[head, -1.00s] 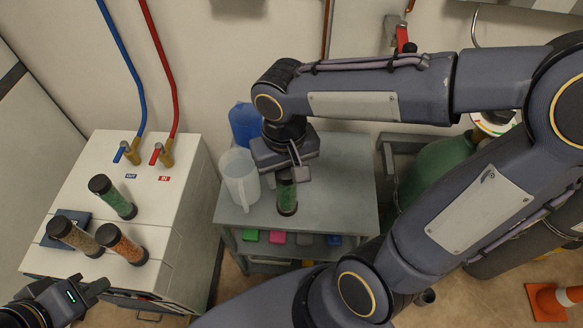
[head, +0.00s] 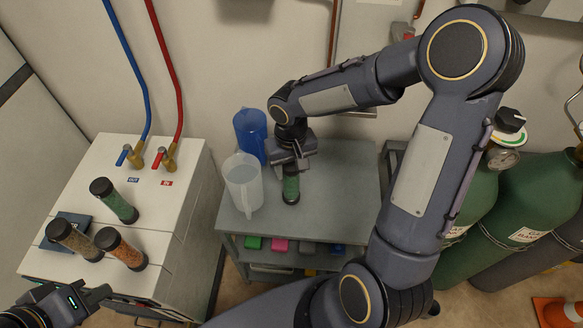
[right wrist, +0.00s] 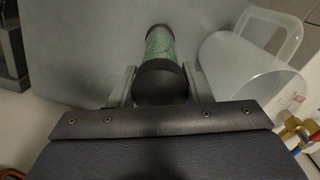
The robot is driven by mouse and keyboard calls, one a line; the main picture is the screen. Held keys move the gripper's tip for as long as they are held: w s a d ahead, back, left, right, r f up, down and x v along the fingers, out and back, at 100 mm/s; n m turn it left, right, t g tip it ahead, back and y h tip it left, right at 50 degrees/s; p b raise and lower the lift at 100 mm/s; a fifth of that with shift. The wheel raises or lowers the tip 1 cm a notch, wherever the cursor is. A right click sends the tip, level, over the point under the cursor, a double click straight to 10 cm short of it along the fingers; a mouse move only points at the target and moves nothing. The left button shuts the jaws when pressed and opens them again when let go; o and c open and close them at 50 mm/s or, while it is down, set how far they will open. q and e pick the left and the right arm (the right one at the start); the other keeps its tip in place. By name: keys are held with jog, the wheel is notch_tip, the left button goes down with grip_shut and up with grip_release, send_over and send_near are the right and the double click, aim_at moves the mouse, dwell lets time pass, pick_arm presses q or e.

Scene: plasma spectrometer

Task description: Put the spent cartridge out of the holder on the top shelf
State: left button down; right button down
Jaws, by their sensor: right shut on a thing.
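A cartridge with green filling and black caps (head: 290,186) is upright at the top shelf (head: 335,190) of the grey cart. My right gripper (head: 289,166) is above it, shut on its upper end. In the right wrist view the cartridge (right wrist: 160,45) sits between the two fingers (right wrist: 160,85), its far cap at the grey surface. I cannot tell whether its base rests on the shelf or hangs just above. My left gripper (head: 88,296) is at the lower left edge, partly cut off; its jaws are unclear. No cartridge holder is clearly identifiable.
A clear jug (head: 241,184) and a blue jug (head: 250,133) stand left of the cartridge. Another green cartridge (head: 115,201), a brown one (head: 74,240) and an orange one (head: 122,248) are on the white cabinet (head: 165,210). The shelf's right side is clear.

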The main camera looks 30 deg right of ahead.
jog(key=shift+f, duration=0.1)
jog(key=shift+f, duration=0.15)
jog(key=c, duration=0.7)
grip_release()
jog(key=shift+c, duration=0.2)
